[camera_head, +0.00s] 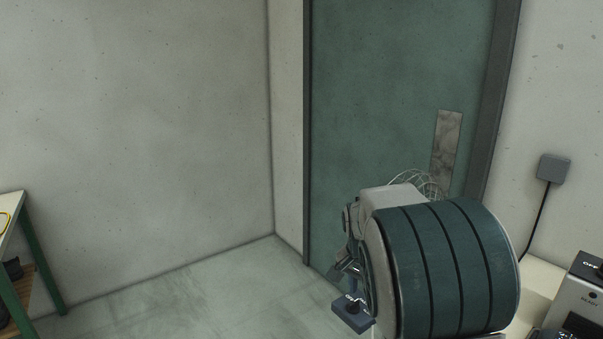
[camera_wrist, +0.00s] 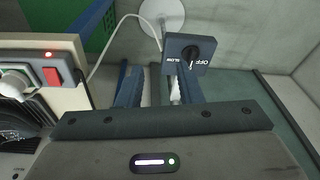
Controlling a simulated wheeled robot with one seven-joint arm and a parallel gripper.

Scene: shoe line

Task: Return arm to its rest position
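In the wrist view, my gripper (camera_wrist: 158,75) points away from the camera with its two dark blue fingers apart. I see no object clearly held between them. A dark blue-grey switch box (camera_wrist: 190,50) with a black dial, marked OFF and SLOW, lies just beyond the right finger, which overlaps its lower edge. I cannot tell whether they touch. In the head view, a small dark box with similar lettering (camera_head: 352,312) is at the lower middle. My fingers are not clearly made out in that view.
A large green-banded cylinder (camera_head: 445,265) fills the lower right; I cannot tell whether it is mine. A green-legged table (camera_head: 20,280) stands left, a device marked READY (camera_head: 575,305) right. A panel with a red switch (camera_wrist: 52,76) is left in the wrist view. Floor (camera_head: 215,300) is bare.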

